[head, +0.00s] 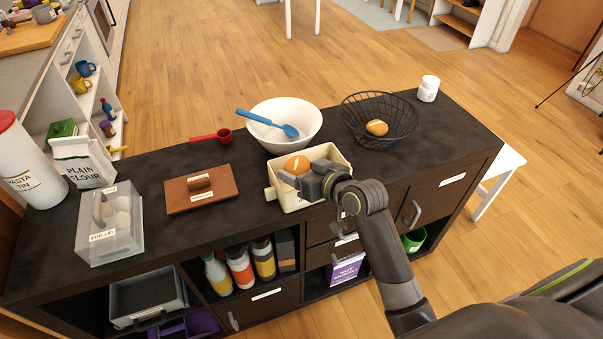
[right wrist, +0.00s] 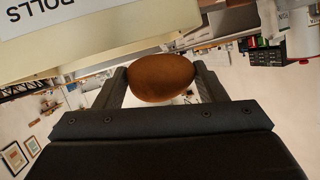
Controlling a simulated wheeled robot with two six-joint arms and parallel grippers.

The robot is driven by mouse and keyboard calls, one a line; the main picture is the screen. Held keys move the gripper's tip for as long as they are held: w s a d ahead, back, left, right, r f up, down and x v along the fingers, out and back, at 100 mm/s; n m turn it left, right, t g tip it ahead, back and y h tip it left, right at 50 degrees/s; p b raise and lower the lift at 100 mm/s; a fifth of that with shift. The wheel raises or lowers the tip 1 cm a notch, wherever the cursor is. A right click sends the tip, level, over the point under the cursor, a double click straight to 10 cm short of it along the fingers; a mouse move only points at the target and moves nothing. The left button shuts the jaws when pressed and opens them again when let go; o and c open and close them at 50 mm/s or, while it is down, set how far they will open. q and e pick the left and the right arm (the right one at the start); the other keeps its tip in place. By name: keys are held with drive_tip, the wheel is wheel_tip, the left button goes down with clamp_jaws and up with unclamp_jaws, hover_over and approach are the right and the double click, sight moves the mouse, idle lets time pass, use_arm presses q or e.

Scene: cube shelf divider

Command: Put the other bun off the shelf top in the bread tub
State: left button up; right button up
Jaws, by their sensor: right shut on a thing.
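My right gripper (head: 300,177) is shut on an orange-brown bun (head: 297,164) with pale marks on top. In the right wrist view the bun (right wrist: 161,78) sits between the two fingertips. The cream bread tub (head: 328,156) stands on the dark shelf top, and the held bun appears over its left part in the head view. The tub's wall (right wrist: 90,50) with a "ROLLS" label shows close by in the right wrist view. The tub's inside is partly hidden by the gripper. Another bun (head: 376,127) lies in the black wire basket. My left gripper is not in view.
A white bowl (head: 300,115) with a blue spoon stands behind the tub. A brown lidded board (head: 201,190), a red scoop (head: 222,135) and a clear egg box (head: 110,225) are to the left. A white jar (head: 428,88) stands at the far right. The counter right of the tub is bare.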

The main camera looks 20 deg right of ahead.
drive_tip(key=shift+f, duration=0.25)
drive_tip(key=shift+f, duration=0.55)
drive_tip(key=shift+f, duration=0.1)
drive_tip(key=o, duration=1)
drive_tip(key=shift+r, duration=0.25)
drive_tip(key=v, duration=1.2)
drive_tip(key=shift+r, duration=0.35)
